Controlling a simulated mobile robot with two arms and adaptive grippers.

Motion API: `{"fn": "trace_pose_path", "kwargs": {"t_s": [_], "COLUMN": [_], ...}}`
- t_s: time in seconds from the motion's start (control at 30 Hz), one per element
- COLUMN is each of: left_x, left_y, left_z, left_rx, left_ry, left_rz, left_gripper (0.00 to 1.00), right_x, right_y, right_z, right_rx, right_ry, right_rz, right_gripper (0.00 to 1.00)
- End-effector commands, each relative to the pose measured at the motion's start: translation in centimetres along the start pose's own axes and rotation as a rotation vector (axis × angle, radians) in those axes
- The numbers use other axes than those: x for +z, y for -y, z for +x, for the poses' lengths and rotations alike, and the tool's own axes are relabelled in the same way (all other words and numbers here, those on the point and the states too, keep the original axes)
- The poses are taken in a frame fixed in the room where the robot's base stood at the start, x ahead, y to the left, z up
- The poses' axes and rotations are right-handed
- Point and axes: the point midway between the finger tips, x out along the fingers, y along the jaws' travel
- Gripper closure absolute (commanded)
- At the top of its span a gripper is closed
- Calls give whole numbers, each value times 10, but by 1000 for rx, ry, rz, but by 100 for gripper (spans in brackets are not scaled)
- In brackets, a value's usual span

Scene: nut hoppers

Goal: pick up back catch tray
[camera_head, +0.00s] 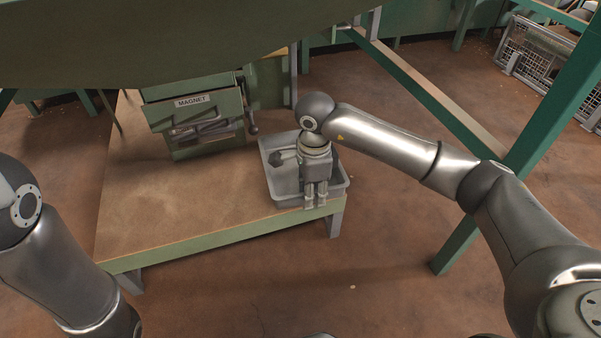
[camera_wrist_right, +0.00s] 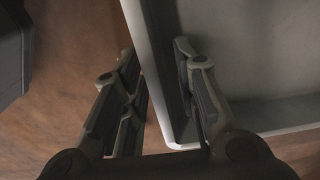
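The grey catch tray (camera_head: 337,190) is a shallow open box on the front right corner of the table, right of the MAGNET unit. My right gripper (camera_head: 315,203) points down at its front side and hides part of it. In the right wrist view the right gripper (camera_wrist_right: 157,90) has its fingers apart, one on each side of the wall of the tray (camera_wrist_right: 275,110). A gap shows between the outer finger and the wall. In the head view my left arm shows at the left, but its gripper is outside the picture.
The wooden table (camera_head: 150,205) has a green edge and is mostly bare at front left. The green MAGNET unit (camera_head: 195,112) with a lever stands behind. A green post (camera_head: 520,140) rises at the right, and a large green body (camera_head: 170,35) overhangs the table.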

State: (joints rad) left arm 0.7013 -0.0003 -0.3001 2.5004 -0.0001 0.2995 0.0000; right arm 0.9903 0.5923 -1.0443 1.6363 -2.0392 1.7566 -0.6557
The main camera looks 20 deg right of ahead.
Motion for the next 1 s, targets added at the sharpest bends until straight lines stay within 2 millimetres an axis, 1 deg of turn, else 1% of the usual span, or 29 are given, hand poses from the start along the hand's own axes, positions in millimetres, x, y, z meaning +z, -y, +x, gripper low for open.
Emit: {"fn": "trace_pose_path", "kwargs": {"t_s": [0.17, 0.27, 0.4, 1.0], "left_x": [0, 0, 0, 1], "left_y": [0, 0, 0, 0], "left_z": [0, 0, 1, 3], "left_rx": [0, 0, 1, 1], "left_ry": [0, 0, -1, -1], "left_rz": [0, 0, 0, -1], "left_gripper": [60, 60, 60, 60], "right_x": [0, 0, 0, 0], "right_y": [0, 0, 0, 0], "right_z": [-1, -1, -1, -3], "right_rx": [0, 0, 0, -2], "right_ry": [0, 0, 0, 1], "right_rz": [0, 0, -1, 0], "right_gripper": [72, 83, 100, 100]}}
